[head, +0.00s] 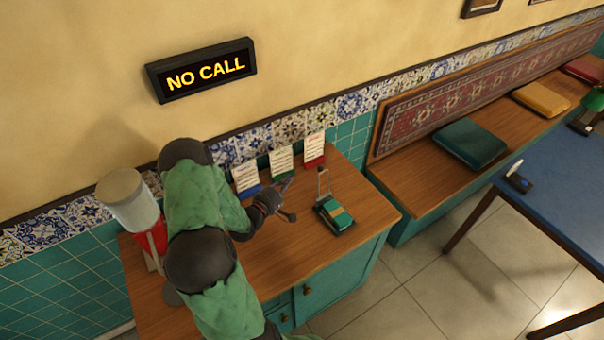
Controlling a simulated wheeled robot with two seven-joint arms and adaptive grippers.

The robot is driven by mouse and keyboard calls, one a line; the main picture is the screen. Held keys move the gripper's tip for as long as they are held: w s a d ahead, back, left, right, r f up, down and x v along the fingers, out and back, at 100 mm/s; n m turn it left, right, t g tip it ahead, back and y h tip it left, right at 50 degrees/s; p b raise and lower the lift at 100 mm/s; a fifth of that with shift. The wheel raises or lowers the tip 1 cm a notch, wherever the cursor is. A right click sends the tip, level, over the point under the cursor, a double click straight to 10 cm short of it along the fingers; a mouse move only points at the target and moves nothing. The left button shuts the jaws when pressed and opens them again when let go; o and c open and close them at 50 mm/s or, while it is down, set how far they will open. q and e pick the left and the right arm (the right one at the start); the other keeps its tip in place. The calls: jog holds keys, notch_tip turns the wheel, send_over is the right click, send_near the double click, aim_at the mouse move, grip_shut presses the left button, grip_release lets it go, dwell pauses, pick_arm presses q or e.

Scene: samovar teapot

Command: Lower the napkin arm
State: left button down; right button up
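My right gripper is not in view.
Several white cards on coloured stands (281,163) line the wall behind. A red dispenser with a pale top (128,200) stands at the counter's left. The counter (375,212) is bare right of the holder. A cushioned bench (430,185) and blue table (560,195) lie right.

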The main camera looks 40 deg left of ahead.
pick_arm(q)
jog(key=w+a+b, duration=0.1)
jog(key=w, duration=0.9)
jog(key=shift+s+d, duration=0.35)
jog(key=shift+d, duration=0.55)
jog(key=shift+s+d, duration=0.3)
jog(key=shift+d, duration=0.6)
jog(key=shift+d, duration=0.1)
